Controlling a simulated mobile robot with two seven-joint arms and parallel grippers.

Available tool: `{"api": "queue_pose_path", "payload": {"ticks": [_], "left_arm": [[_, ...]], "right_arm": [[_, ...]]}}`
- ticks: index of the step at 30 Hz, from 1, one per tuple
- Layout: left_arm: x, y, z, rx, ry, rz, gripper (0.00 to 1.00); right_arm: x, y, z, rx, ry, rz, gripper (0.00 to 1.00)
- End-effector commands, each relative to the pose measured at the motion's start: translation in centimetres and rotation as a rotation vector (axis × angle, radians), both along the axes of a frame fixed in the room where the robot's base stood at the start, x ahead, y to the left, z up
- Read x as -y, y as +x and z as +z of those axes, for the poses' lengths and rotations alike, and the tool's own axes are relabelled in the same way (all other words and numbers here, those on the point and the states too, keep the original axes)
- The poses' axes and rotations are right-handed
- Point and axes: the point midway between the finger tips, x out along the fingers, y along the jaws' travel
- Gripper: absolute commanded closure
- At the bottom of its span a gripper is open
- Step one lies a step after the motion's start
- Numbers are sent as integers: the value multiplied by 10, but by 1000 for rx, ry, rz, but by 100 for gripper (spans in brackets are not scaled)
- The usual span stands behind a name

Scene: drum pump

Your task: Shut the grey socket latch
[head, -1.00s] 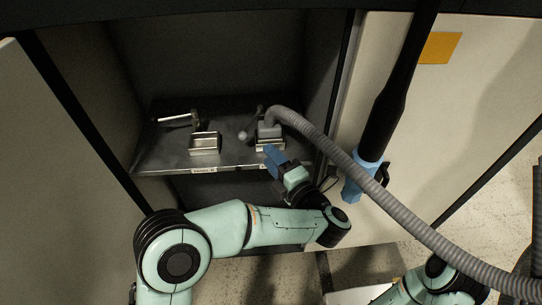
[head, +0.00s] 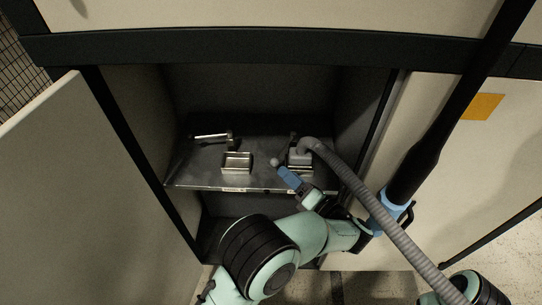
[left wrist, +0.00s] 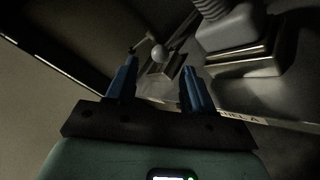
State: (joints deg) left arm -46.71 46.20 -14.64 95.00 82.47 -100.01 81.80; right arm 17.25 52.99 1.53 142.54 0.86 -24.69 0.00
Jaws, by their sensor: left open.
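The grey socket (head: 300,157) is on the right of the metal shelf in the open cabinet, with a grey hose connector seated in it. Its latch shows as a thin lever with a grey ball knob (head: 274,162) to the left of the socket. My left gripper (head: 286,173) is open, its blue fingers just in front of the knob. In the left wrist view the fingers (left wrist: 159,82) are apart and empty, and the ball knob (left wrist: 159,53) shows beyond the gap between them. The socket's base (left wrist: 245,60) is at upper right.
A second, empty metal socket (head: 237,170) with its own lever (head: 210,137) is on the shelf's left. The ribbed grey hose (head: 355,185) runs down to the right, past my left arm.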

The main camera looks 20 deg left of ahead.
Motion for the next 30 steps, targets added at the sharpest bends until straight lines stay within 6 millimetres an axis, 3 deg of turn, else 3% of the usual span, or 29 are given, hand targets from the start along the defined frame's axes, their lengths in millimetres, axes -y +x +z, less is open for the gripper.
{"api": "queue_pose_path", "payload": {"ticks": [6, 12, 25, 26, 30], "left_arm": [[-40, 26, 1, 0, 2, 3, 48], [-63, 41, 1, 0, 1, 2, 48], [-72, 47, 0, -2, 0, -1, 48], [-72, 47, 0, -2, 0, -1, 54], [-72, 47, 1, -1, 1, 0, 100]], "right_arm": [[0, 0, 1, 0, 0, 0, 57], [0, 0, 1, -1, -1, 0, 57], [0, 0, 1, -1, -1, 0, 57], [0, 0, 1, -1, -1, 0, 57], [0, 0, 1, -1, -1, 0, 57]]}}
